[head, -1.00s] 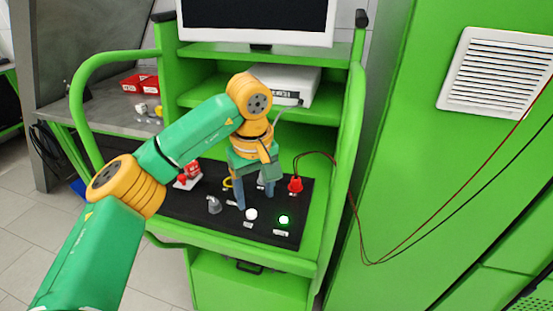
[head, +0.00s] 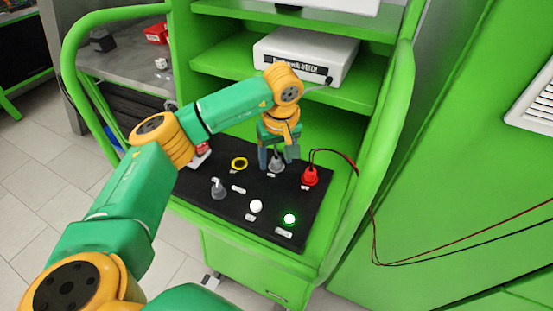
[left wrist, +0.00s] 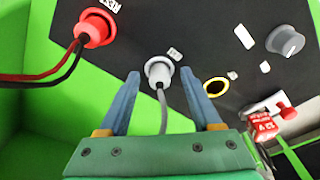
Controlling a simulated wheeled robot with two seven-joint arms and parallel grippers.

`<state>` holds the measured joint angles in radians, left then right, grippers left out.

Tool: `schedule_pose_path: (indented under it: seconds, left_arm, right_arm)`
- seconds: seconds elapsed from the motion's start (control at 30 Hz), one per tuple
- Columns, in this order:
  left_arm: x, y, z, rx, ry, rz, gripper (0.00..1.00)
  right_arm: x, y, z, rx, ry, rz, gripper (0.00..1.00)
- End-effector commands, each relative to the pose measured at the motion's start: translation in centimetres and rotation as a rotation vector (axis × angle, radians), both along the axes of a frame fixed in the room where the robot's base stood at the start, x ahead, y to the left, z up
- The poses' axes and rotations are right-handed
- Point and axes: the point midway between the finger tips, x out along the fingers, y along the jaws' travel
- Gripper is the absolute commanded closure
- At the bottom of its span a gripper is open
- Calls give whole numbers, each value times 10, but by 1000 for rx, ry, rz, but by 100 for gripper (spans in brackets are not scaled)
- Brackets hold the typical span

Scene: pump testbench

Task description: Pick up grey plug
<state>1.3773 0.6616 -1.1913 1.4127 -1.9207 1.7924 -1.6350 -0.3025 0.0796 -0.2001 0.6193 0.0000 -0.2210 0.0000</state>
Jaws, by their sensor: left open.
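The grey plug (head: 276,163) sits in the black panel (head: 240,205) of the green bench, with a grey cable on it. In the left wrist view the grey plug (left wrist: 159,72) shows just beyond the fingertips, with its cable running down between the fingers. My left gripper (head: 275,163) is over the plug. In the left wrist view my left gripper (left wrist: 174,78) is open, one blue finger on each side of the plug's line, and no contact with the plug shows. My right gripper is not in view.
A red plug (head: 310,176) with red and black cables stands right of the grey one. A yellow ring (head: 239,163), grey knob (head: 218,189), white button (head: 256,206) and lit green button (head: 289,218) are on the panel. A white device (head: 306,55) is on the shelf above.

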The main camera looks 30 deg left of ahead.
Motion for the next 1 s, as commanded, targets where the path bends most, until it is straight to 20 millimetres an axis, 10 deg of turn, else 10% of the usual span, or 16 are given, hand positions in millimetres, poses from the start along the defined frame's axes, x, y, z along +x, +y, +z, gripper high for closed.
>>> schedule_pose_path:
  seconds: [0.1, 0.33, 0.77, 1.0]
  left_arm:
    - [0, 0, 0, 0, 0, 0, 37]
    - [0, 0, 0, 0, 0, 0, 100]
    - [1, -1, 12, 0, -5, 0, 100]
    - [-35, -11, 80, 4, -10, -3, 100]
  right_arm:
    - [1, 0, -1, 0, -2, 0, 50]
    - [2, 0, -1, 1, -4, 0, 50]
    - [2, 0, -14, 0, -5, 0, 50]
    - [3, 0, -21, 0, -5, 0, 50]
